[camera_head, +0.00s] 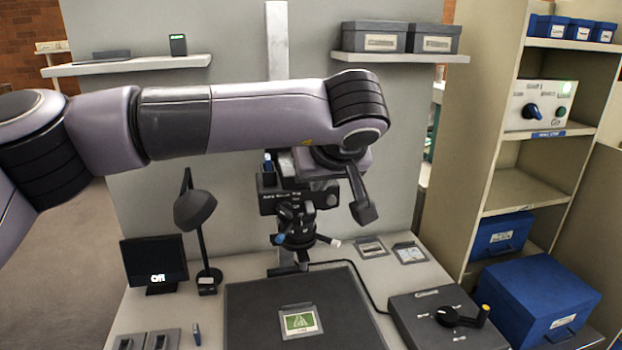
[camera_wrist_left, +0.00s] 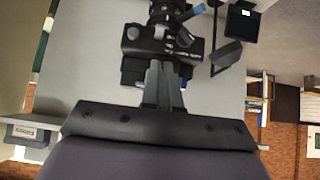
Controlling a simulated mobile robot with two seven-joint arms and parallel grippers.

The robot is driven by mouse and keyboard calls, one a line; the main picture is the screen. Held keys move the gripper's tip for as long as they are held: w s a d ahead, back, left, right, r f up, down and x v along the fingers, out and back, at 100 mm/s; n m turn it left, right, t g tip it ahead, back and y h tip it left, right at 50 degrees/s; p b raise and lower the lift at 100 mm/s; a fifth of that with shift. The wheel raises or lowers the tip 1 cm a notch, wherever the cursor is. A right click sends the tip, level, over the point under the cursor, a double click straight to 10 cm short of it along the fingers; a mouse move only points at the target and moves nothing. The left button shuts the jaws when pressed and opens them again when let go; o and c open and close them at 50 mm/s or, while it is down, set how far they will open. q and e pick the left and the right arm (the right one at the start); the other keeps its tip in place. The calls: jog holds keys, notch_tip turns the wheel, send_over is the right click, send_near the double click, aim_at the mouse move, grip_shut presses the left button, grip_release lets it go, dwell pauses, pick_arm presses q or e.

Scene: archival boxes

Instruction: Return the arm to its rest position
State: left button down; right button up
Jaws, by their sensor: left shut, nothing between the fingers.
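My left arm comes in from the left and stretches across the head view, raised above the desk. My left gripper (camera_head: 318,178) is at its end, partly hidden by the wrist, in front of the copy-stand camera (camera_head: 295,205). In the left wrist view my left gripper (camera_wrist_left: 163,70) has its fingers together with nothing between them. The camera (camera_wrist_left: 165,38) shows just beyond the fingertips there; I cannot tell the exact gap. My right gripper is not in view.
A desk lamp (camera_head: 195,212) and small monitor (camera_head: 153,262) stand at left. A dark board (camera_head: 255,320) bears a green picture card (camera_head: 299,321). A control box (camera_head: 447,320) is at right, beside shelving (camera_head: 515,190) with blue boxes. Wall shelves (camera_head: 125,65) hang behind the arm.

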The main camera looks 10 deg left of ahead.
pick_arm(q)
jog(key=shift+s+d+r, duration=0.1)
jog(key=shift+s, duration=0.05)
